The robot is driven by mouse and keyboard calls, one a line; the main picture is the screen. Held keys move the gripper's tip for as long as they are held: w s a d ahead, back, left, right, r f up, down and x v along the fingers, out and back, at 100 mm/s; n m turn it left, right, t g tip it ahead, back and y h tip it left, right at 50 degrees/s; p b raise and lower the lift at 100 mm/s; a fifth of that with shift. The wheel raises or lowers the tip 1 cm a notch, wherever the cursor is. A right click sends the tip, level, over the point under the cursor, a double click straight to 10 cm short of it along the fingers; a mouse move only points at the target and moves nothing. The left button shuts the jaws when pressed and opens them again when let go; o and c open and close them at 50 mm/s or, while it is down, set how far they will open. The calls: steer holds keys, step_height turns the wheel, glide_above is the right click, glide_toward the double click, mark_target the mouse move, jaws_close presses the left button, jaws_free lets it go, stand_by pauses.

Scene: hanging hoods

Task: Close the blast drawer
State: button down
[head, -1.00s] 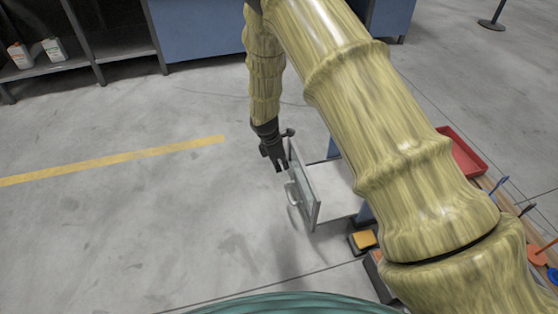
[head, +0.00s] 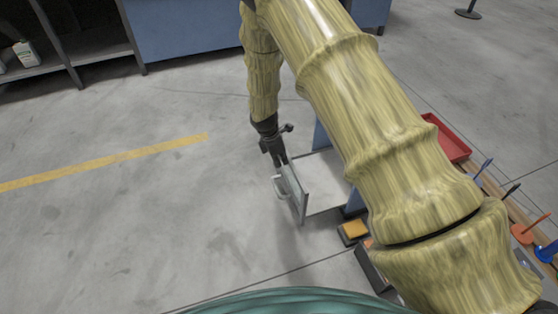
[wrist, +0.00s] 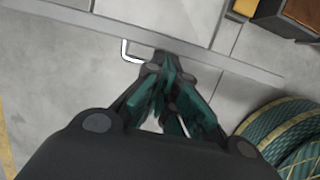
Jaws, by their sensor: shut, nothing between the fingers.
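The blast drawer (head: 325,172) is pulled out, its pale inside showing between its front and the blue cabinet (head: 321,137). Its upright grey front panel (head: 294,193) carries a light handle (head: 279,189) on the outer side. In the wrist view the front is a grey bar (wrist: 225,62) and part of the handle (wrist: 127,51) shows. My gripper (head: 282,163) is shut and empty, pointing down at the far end of the front panel. In the wrist view its fingertips (wrist: 160,68) are at the panel's edge near the handle; I cannot tell whether they touch. My arm hides much of the cabinet.
A yellow-topped block (head: 354,229) and a dark box (head: 371,268) are near the drawer's near side. A red tray (head: 448,138) and a bench with coloured tools (head: 521,232) are at the right. Open floor lies left of the drawer.

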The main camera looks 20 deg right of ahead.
steer(key=d+p, duration=0.7)
steer(key=d, duration=1.2)
steer(key=shift+w, duration=0.35)
steer(key=shift+d+r, duration=0.1)
steer(key=shift+d, duration=0.05)
steer(key=a+r+p, duration=0.3)
steer(key=a+r, duration=0.4)
steer(key=r, duration=0.2)
steer(key=shift+s+r+p, duration=0.15)
steer(key=shift+r+p, duration=0.1)
steer(key=shift+p, duration=0.15)
